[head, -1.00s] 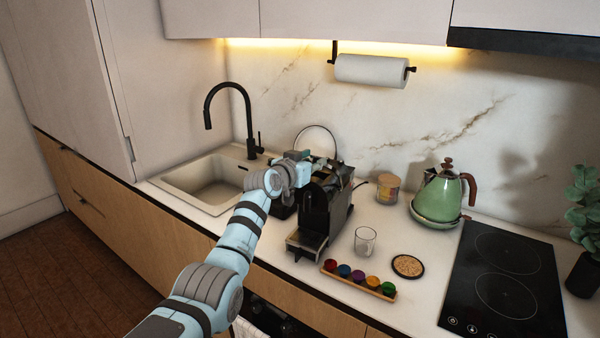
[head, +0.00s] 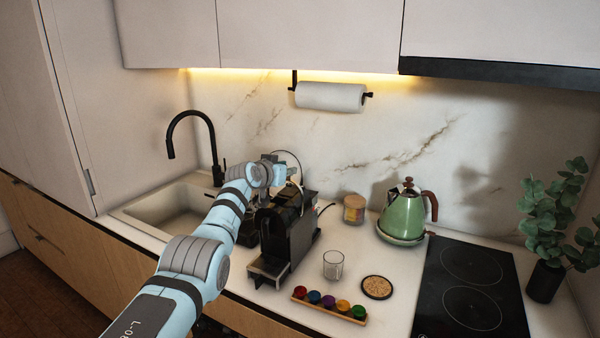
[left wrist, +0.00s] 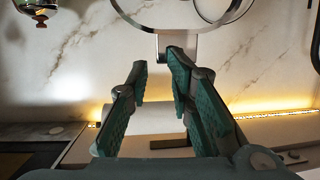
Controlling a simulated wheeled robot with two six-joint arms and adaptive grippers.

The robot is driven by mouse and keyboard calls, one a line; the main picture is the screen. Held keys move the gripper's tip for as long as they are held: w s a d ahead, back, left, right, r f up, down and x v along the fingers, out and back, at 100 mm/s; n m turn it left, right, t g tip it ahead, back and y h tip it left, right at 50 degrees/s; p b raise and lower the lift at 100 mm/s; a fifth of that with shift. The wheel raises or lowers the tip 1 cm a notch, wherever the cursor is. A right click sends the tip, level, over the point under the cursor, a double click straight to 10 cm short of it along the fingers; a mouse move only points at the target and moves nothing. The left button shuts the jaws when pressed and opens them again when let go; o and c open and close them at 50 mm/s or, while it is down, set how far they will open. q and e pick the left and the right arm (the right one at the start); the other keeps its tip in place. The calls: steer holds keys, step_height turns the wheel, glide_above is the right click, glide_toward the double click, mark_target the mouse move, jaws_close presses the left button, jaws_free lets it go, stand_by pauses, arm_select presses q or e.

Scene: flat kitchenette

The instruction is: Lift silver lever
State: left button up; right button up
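The black coffee machine (head: 288,235) stands on the counter left of the glass. In the left wrist view a shiny silver band with a short tab, seemingly the silver lever (left wrist: 163,46), shows at the top centre. My left gripper (head: 279,166) is above the back of the machine in the head view. Its two fingers (left wrist: 158,70) are apart in the left wrist view, with the tab showing in the gap near the tips. I cannot tell whether they touch it. In the head view the lever is hard to make out behind my gripper. My right gripper is out of view.
A glass (head: 333,264), a rack of colourful capsules (head: 330,309), a coaster (head: 376,287), a jar (head: 354,208) and a green kettle (head: 403,216) stand right of the machine. The sink (head: 165,212) with its black tap (head: 213,140) is on the left. A paper roll (head: 330,96) hangs above.

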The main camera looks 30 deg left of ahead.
arm_select(q)
steer(key=o, duration=0.6)
steer(key=shift+w+a+f, duration=0.1)
steer(key=shift+a+f, duration=0.05)
steer(key=shift+c, duration=0.2)
steer(key=shift+w+f, duration=0.15)
steer(key=v, duration=1.2)
